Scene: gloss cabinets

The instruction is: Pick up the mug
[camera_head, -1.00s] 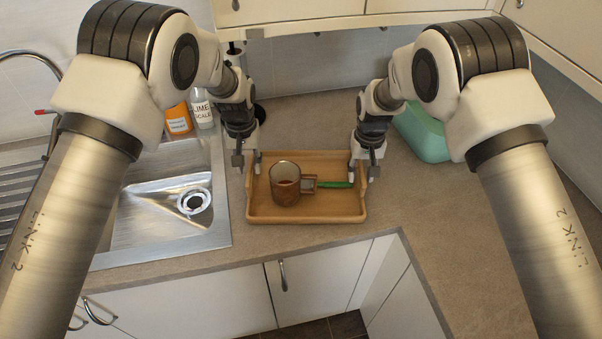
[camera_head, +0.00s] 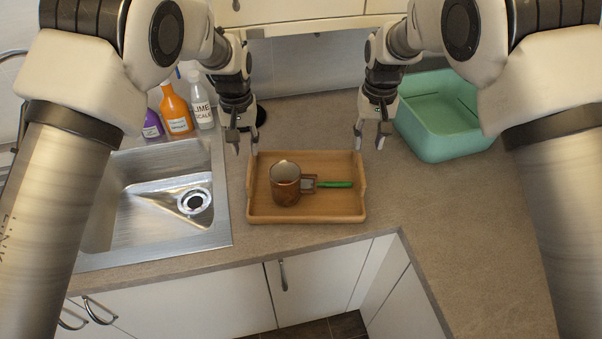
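A brown, copper-coloured mug (camera_head: 286,188) with a pale inside stands upright in a wooden tray (camera_head: 310,215) on the counter. Its squarish handle (camera_head: 308,183) points right. A green-handled item (camera_head: 337,184) lies in the tray right of the mug, its left end by the mug handle. My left gripper (camera_head: 245,150) is open and empty by the tray's back left corner. My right gripper (camera_head: 370,146) is open and empty by the back right corner. Both are apart from the mug.
A sink (camera_head: 165,200) lies left of the tray. An orange bottle (camera_head: 177,112), a white bottle (camera_head: 202,108) and a purple bottle (camera_head: 152,125) stand behind it. A teal bin (camera_head: 440,125) stands at the back right. The counter (camera_head: 440,220) right of the tray is clear.

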